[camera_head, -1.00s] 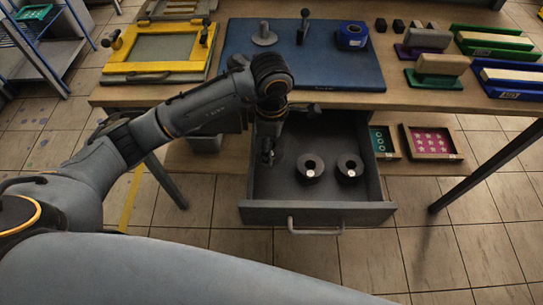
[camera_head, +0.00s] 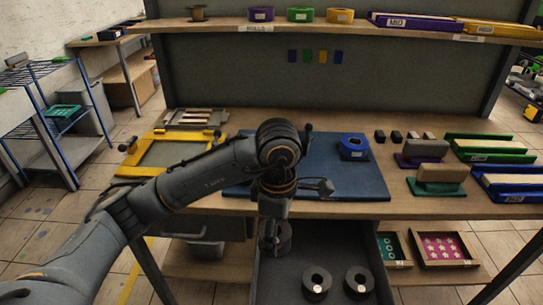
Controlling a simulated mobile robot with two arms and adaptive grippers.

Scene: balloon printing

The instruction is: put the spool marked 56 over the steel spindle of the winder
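Two dark spools, one at the left (camera_head: 317,284) and one at the right (camera_head: 358,282), stand in the open drawer; their small white marks are too small to read. A third dark spool (camera_head: 284,236) is at my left gripper (camera_head: 269,245), which points down over the drawer's back left. The gripper appears shut on this spool, near the table's front edge; its fingers partly cover it. A post with a dark knob (camera_head: 307,138) stands on the blue mat (camera_head: 350,182). My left arm hides part of the mat, and I cannot make out the winder's spindle. My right gripper is not in view.
A yellow frame (camera_head: 147,170) lies at left. Purple and green blocks and trays (camera_head: 437,180) stand at right. Sample trays (camera_head: 440,248) lie below the tabletop. A shelf (camera_head: 340,24) with rolls runs above.

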